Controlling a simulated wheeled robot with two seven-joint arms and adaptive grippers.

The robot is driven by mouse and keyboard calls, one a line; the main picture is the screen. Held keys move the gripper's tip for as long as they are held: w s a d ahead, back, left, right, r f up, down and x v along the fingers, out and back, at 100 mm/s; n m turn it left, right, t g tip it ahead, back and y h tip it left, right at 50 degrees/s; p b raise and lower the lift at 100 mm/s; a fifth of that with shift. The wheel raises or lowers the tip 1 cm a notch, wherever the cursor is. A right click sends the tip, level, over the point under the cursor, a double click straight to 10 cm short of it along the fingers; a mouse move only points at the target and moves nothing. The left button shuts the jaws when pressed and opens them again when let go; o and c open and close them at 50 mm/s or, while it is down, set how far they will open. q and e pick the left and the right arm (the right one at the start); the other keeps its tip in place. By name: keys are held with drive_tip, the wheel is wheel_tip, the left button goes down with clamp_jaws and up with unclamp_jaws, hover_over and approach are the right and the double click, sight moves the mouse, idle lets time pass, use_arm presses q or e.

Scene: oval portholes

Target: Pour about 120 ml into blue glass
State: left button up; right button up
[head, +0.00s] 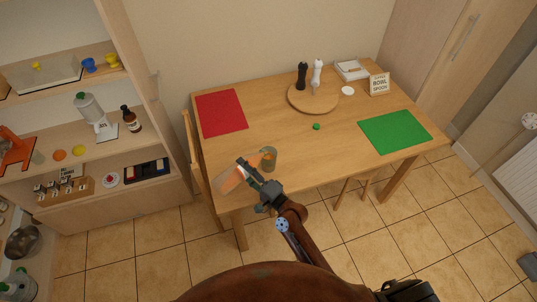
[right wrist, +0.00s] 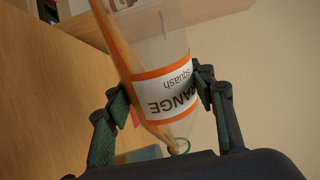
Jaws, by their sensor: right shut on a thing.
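A clear bottle of orange squash (head: 230,181), with an orange and white label, is tilted far over above the table's front left part. My right gripper (head: 252,178) is shut on it. In the right wrist view the fingers press both sides of the bottle (right wrist: 165,85), and its neck with a green ring points down in the picture. A grey-bluish glass (head: 269,160) stands on the table just right of the gripper, with orange showing in it. I cannot tell its level, nor whether liquid is flowing. My left gripper is not in view.
The wooden table (head: 290,150) holds a red mat (head: 221,112), a green mat (head: 395,132), a round board (head: 300,103) with two mills, a small green item (head: 316,127) and a sign (head: 379,84). A chair back (head: 191,150) stands left. The table's middle is mostly clear.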

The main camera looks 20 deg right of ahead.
wheel_tip(320, 180, down, 2)
drive_tip(key=shift+f+n+b, duration=0.1)
drive_tip(key=shift+n+b, duration=0.55)
drive_tip(key=shift+n, duration=0.05)
drive_tip(key=shift+w+n, duration=0.1)
drive_tip(key=shift+n, duration=0.3)
drive_tip(key=shift+r, duration=0.35)
drive_tip(key=f+b, duration=0.1)
drive_tip(key=n+b, duration=0.1)
drive_tip(key=shift+a+f+n+b, duration=0.2)
drive_tip(key=shift+f+n+b, duration=0.1)
drive_tip(key=shift+f+b, duration=0.1)
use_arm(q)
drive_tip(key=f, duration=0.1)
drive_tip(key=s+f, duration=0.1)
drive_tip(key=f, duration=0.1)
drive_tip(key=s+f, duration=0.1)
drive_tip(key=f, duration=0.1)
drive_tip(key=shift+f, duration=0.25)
use_arm(e)
drive_tip(key=shift+s+r, duration=0.15)
drive_tip(key=shift+s, duration=0.05)
